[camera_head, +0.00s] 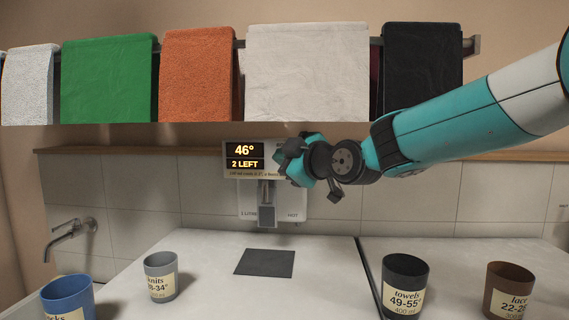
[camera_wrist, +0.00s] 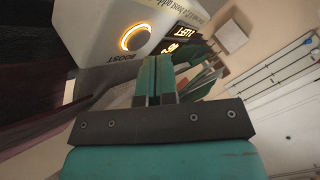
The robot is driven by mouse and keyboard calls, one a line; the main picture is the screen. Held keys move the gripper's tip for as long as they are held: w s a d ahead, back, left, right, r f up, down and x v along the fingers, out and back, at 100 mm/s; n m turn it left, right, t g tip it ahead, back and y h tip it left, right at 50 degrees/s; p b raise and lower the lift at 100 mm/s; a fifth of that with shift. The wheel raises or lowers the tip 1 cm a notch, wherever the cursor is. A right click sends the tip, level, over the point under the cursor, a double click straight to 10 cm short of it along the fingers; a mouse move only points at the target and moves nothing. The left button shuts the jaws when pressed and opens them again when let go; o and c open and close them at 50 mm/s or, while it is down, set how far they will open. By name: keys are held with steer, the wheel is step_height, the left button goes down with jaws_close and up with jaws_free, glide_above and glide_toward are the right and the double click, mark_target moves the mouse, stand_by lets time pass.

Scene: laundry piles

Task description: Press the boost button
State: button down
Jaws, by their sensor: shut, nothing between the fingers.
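My gripper (camera_wrist: 155,62) is shut and empty. In the wrist view its fingertips appear just below and right of the button; I cannot tell whether they touch the panel. In the head view my gripper (camera_head: 289,158) covers the right part of the dispenser and hides the button.
A dark square mat (camera_head: 265,263) lies on the pale counter below the dispenser. Labelled cups stand around it: blue (camera_head: 68,298), grey (camera_head: 160,278), dark grey (camera_head: 404,282) and brown (camera_head: 508,290). Folded towels (camera_head: 306,72) hang above. A tap (camera_head: 70,236) is at left.

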steer(key=shift+s, duration=0.1)
steer(key=shift+s+a+b, duration=0.25)
steer(key=shift+s+b, duration=0.5)
steer(key=shift+s, duration=0.5)
steer(key=shift+s+a+b, duration=0.25)
steer(key=shift+s+b, duration=0.5)
steer(key=shift+s, duration=0.45)
steer(key=s+d+f+m+g+h, duration=0.2)
steer(key=s+d+f+m+g, duration=0.1)
steer(key=s+f, duration=0.4)
steer(key=s+d+f+m+g+h, duration=0.1)
steer(key=s+d+f+m+g, duration=0.2)
steer(key=s, duration=1.1)
steer(key=s+d+f+m+g+h, duration=0.2)
steer(key=s+d+f+m+g, duration=0.1)
steer(key=s+f+g, duration=0.5)
steer(key=s+d+f, duration=0.1)
steer(key=s+f, duration=0.2)
steer(key=shift+s+d+f+m+h, duration=0.2)
steer(key=shift+d+f+m+h, duration=0.1)
steer(key=shift+d+f+m, duration=0.1)
